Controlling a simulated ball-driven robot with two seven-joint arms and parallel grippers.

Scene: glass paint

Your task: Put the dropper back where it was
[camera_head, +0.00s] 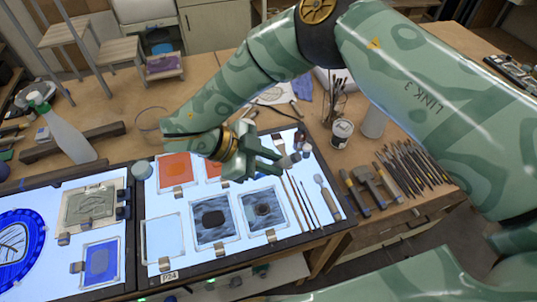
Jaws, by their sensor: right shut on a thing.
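My right gripper (276,160) is over the far right part of the lit panel (155,200). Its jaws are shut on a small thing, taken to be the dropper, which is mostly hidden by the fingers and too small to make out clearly. Small bottles (298,144) stand just right of the fingertips, near the panel's far right corner. I cannot tell whether the fingers touch them. My left gripper is not in view.
Glass tiles, one with a dark patch (264,209), lie below the gripper. Brushes (302,202) lie to their right. A paint can (342,132) and several hand tools (375,185) are further right. A spray bottle (62,132) stands at the left.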

